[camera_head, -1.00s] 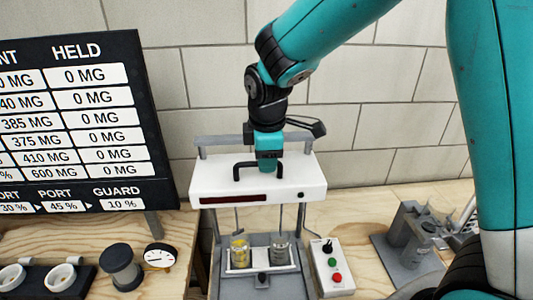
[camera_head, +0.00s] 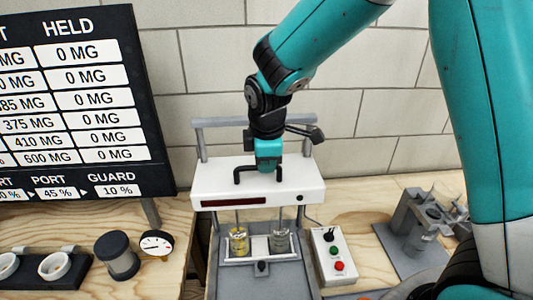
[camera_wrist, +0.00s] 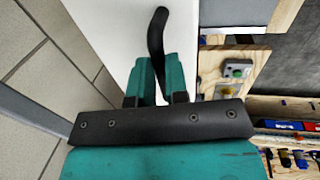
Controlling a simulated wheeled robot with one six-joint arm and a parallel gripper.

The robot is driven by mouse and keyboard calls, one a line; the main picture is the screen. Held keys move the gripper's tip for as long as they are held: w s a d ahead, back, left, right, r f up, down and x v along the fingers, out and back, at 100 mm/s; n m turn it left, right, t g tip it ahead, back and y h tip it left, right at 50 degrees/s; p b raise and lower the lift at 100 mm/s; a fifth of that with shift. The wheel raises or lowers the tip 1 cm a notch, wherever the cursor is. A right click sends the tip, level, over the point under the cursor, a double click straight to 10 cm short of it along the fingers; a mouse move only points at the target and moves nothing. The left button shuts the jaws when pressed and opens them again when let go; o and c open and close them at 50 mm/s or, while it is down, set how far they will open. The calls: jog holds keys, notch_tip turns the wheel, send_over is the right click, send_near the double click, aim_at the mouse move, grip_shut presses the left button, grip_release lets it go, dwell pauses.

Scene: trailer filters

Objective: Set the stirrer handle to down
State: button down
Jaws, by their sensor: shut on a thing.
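The stirrer has a white head (camera_head: 225,187) on two posts under a grey crossbar (camera_head: 225,121). Its black handle (camera_head: 238,174) stands out from the head. My gripper (camera_head: 268,166) is shut on the handle from above. In the wrist view the black handle (camera_wrist: 157,35) runs between the teal fingers of my gripper (camera_wrist: 155,80). The head sits well below the crossbar. Thin rods hang from it down to a beaker with yellow contents (camera_head: 239,243) and a grey beaker (camera_head: 280,243). I cannot tell how deep the rod tips reach.
A control box (camera_head: 331,258) with a black knob, green and red buttons stands right of the stirrer. A grey rack (camera_head: 415,225) stands further right. A dark cylinder (camera_head: 117,256), a dial gauge (camera_head: 156,243) and a black board (camera_head: 80,110) are left. A tiled wall is close behind.

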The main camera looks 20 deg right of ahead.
aim_at(266, 182)
notch_tip(266, 182, down, 5)
jog(key=shift+f+b, duration=0.2)
jog(key=shift+b, duration=0.9)
jog(key=shift+s+f, duration=0.1)
jog(key=c, duration=1.1)
grip_release()
jog(key=s+r, duration=0.1)
jog(key=r, duration=0.4)
jog(key=s+r+b, duration=0.1)
jog(key=r, duration=0.5)
jog(key=s+a+r, duration=0.1)
jog(key=r, duration=0.5)
jog(key=shift+r+b, duration=0.1)
jog(key=shift+b, duration=0.25)
